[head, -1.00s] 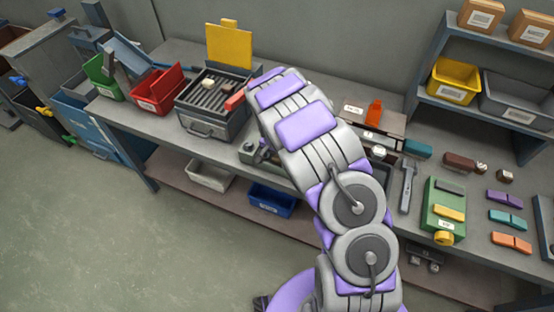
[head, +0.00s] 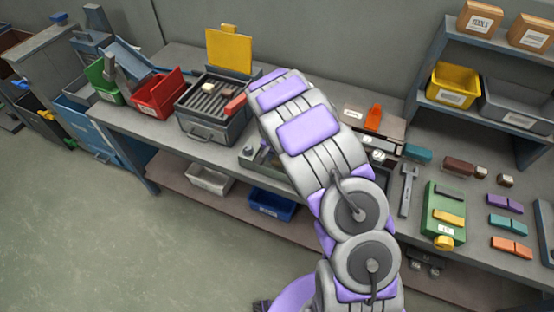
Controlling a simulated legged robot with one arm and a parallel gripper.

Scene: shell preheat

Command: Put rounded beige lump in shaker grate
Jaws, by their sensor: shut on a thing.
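The shaker grate appears to be the dark grey box with a slatted top (head: 206,131) and a raised yellow plate behind it, on the left part of the bench. A small pale beige lump (head: 208,87) lies on its slats, toward the back; its exact shape is too small to tell. A red piece (head: 235,103) is at the box's right side. My arm rises from the bottom and bends toward the bench just right of the box. My gripper is hidden behind my own arm links, so anything in it is hidden too.
A red bin (head: 158,96) and a green bin (head: 107,86) stand left of the slatted box. Small brown and pale lumps (head: 505,181), a green device (head: 445,212) and coloured blocks lie on the right of the bench. A shelf (head: 480,118) with bins stands at the back right.

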